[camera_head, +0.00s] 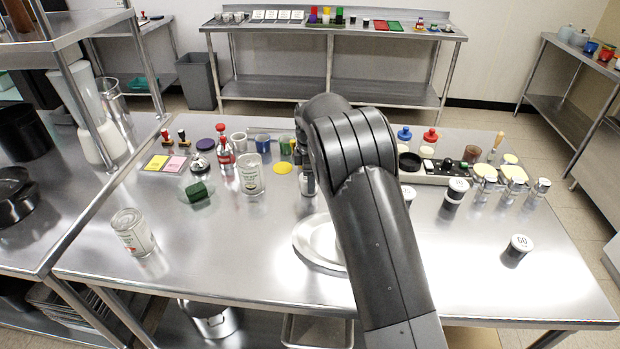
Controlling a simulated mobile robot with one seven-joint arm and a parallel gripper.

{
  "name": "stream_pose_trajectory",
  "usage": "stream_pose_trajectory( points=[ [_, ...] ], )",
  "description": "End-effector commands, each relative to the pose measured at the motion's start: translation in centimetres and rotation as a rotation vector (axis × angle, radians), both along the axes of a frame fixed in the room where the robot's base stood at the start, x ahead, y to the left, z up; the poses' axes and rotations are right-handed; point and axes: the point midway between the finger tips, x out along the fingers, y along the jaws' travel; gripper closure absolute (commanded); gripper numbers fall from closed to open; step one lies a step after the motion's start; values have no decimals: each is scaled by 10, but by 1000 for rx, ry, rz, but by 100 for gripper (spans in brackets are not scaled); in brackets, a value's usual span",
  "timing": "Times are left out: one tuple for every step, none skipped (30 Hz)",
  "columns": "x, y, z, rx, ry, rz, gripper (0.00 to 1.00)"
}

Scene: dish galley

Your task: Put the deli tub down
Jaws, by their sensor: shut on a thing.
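My arm rises from the bottom of the picture and bends over the middle of the table. Its dark elbow and links cover whatever lies behind them. No deli tub can be told for certain. Small dark-bodied tubs with white numbered lids stand on the right half of the steel table (180,262): one marked 60 (517,249) near the front right, one marked 15 (456,190) farther back. Another white-lidded one (409,194) shows partly beside my arm.
A white oval plate (308,240) lies partly behind my arm. Silver-topped shakers (541,187) and a tray of small items stand at the back right. The front right has bare room.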

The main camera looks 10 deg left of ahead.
Motion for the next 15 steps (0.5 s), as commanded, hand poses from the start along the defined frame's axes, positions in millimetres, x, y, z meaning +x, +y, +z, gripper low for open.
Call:
stream_pose_trajectory(
  points=[
    [0, 0, 0, 0, 0, 0, 71],
    [0, 0, -1, 0, 0, 0, 71],
    [0, 0, -2, 0, 1, 0, 71],
    [0, 0, -3, 0, 1, 0, 71],
    [0, 0, -3, 0, 1, 0, 45],
    [0, 0, -3, 0, 1, 0, 42],
    [0, 0, -3, 0, 1, 0, 39],
    [0, 0, -3, 0, 1, 0, 37],
    [0, 0, -3, 0, 1, 0, 34],
    [0, 0, -3, 0, 1, 0, 31],
    [0, 0, -3, 0, 1, 0, 29],
    [0, 0, -3, 0, 0, 0, 26],
    [0, 0, -3, 0, 0, 0, 25],
    [0, 0, -3, 0, 0, 0, 25],
    [0, 0, -3, 0, 0, 0, 25]
  ],
)
